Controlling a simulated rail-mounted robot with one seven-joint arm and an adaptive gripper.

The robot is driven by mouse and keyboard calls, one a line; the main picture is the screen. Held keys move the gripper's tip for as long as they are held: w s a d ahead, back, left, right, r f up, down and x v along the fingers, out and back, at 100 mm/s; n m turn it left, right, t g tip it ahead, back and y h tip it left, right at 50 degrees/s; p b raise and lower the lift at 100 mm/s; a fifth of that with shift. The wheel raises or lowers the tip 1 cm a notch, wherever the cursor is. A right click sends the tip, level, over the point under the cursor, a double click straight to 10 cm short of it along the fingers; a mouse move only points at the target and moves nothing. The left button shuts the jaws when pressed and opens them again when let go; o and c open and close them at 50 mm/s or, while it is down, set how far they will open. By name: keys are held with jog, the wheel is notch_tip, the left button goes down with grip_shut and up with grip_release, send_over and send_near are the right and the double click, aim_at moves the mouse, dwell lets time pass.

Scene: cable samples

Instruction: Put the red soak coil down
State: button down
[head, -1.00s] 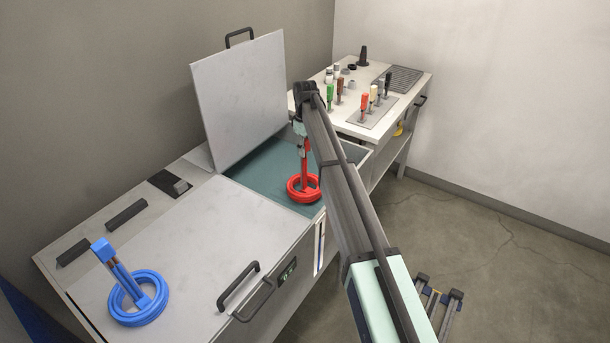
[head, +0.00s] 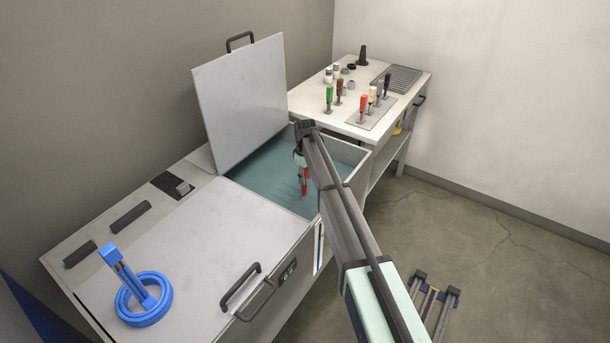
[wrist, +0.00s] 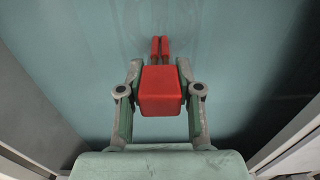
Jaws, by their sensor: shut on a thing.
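The red soak coil shows only by its upper part, a red block (wrist: 160,92) with two red prongs beyond it in the wrist view. In the head view its red stem (head: 306,181) stands upright in the open tank (head: 335,162). Its ring is not visible in either view, below the teal surface. My gripper (wrist: 160,68) has a finger on each side of the red block and is shut on it. In the head view my gripper (head: 301,157) is low inside the tank opening, partly behind my arm.
A raised lid (head: 242,105) stands behind the tank. A blue coil (head: 145,300) rests on the closed cover at front left. A side bench (head: 350,105) at the back right holds several coloured handled pieces. Tank walls surround my gripper.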

jog(key=shift+f, duration=0.1)
jog(key=c, duration=0.8)
grip_release()
notch_tip(320, 180, up, 12)
jog(key=b, duration=0.4)
